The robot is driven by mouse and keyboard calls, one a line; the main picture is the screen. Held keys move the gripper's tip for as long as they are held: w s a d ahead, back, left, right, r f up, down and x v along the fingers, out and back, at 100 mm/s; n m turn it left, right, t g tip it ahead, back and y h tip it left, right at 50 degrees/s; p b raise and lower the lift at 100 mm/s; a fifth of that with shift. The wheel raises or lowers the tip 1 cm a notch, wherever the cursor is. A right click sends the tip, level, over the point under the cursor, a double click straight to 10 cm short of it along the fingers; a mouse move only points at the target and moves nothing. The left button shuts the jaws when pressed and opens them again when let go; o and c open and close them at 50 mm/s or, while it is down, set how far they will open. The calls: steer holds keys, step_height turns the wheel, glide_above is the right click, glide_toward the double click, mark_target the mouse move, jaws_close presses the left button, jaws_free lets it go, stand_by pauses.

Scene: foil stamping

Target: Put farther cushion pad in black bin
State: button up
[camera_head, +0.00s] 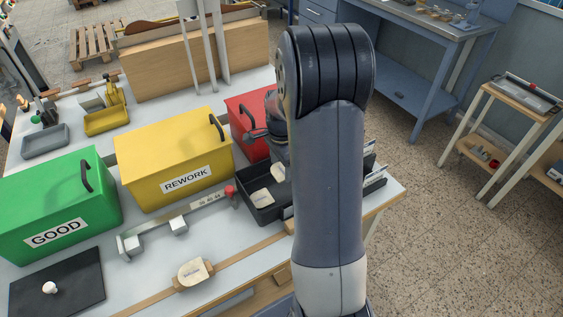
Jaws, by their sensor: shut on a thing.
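The black bin (256,214) stands at the right end of the table, partly hidden by my arm. One pale cushion pad (262,199) lies in it. A second pale cushion pad (279,172) shows at the bin's far side, directly below my gripper (280,160). My gripper points down over the bin and is shut on this pad; its fingertips are mostly hidden by my arm. I cannot tell whether the held pad touches the bin floor. A nearer cushion pad (192,272) lies on a wooden strip at the table's front.
A green GOOD bin (60,205), a yellow REWORK bin (172,165) and a red bin (243,112) stand in a row. A metal gauge rail with a red knob (180,222) lies left of the black bin. A dark mat (75,280) is at front left.

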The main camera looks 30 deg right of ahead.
step_height(320, 180, down, 8)
steer(key=b, duration=0.5)
steer(key=o, duration=1)
steer(key=shift+o, duration=0.2)
step_height(320, 180, up, 10)
steer(key=p, duration=0.7)
steer(key=b, duration=0.6)
glide_above(282, 190)
steer(key=shift+f, duration=3.9)
steer(key=shift+f, duration=0.1)
